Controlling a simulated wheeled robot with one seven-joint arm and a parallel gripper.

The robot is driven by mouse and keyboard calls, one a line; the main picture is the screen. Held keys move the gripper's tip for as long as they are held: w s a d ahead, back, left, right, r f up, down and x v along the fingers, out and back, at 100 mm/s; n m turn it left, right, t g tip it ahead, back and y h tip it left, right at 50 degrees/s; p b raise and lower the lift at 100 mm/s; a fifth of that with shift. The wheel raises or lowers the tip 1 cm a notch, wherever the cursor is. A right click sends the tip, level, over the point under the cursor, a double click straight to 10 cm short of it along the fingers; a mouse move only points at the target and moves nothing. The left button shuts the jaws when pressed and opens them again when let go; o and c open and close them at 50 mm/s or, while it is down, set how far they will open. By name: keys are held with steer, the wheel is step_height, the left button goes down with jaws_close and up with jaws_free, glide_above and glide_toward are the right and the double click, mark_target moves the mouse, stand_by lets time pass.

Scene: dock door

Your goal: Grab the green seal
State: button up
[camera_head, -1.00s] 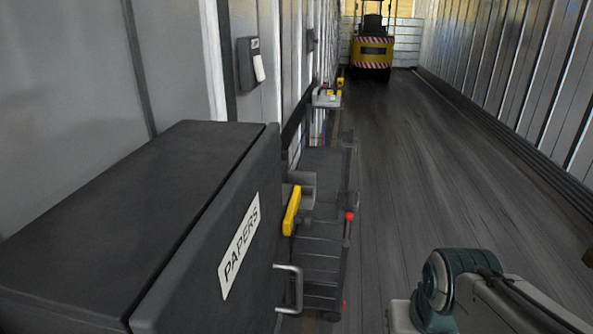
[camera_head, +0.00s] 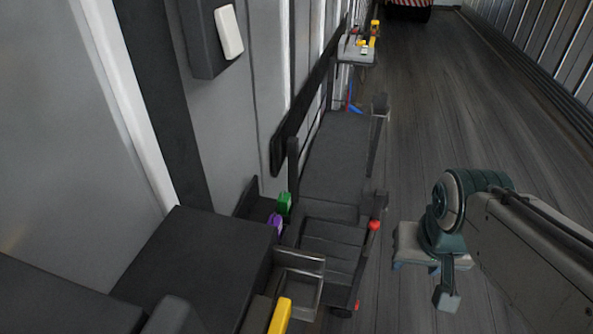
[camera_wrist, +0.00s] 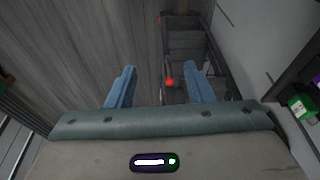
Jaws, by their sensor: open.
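The green seal (camera_head: 284,203) is a small green block by the left wall, in a dark recess beyond the dark box top. It also shows at the right edge of the wrist view (camera_wrist: 299,108), with a pale patch on its face. A purple seal (camera_head: 275,222) stands just in front of it, and partly shows in the wrist view. My gripper (camera_wrist: 160,72) is open, with two blue fingers apart and nothing held between them. In the head view it is over the floor on the right, well apart from the green seal.
A grey metal tray (camera_head: 299,281) and a yellow handle (camera_head: 280,315) are near the seals. A dark stepped cart (camera_head: 333,245) with a red knob (camera_head: 374,225) stands between seals and gripper. A shelf (camera_head: 358,52) with small items is farther back. The floor (camera_head: 440,110) beyond is clear.

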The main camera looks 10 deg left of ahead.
steer(key=w+a+r, duration=0.6)
steer(key=a, duration=0.4)
steer(key=t, duration=0.1)
glide_toward(284, 196)
steer(key=shift+m, duration=0.4)
steer(key=x, duration=0.4)
steer(key=shift+s+f+p, duration=0.25)
steer(key=shift+f+p, duration=0.15)
steer(key=shift+f, duration=0.1)
steer(key=shift+t, duration=0.3)
steer(key=shift+w+p+x, duration=0.15)
steer(key=shift+p+x, duration=0.15)
steer(key=shift+x, duration=1.05)
steer(key=shift+w+p+x, duration=0.15)
steer(key=shift+p+x, duration=0.1)
steer(key=shift+x, duration=1.1)
steer(key=shift+r, duration=0.1)
jaws_close()
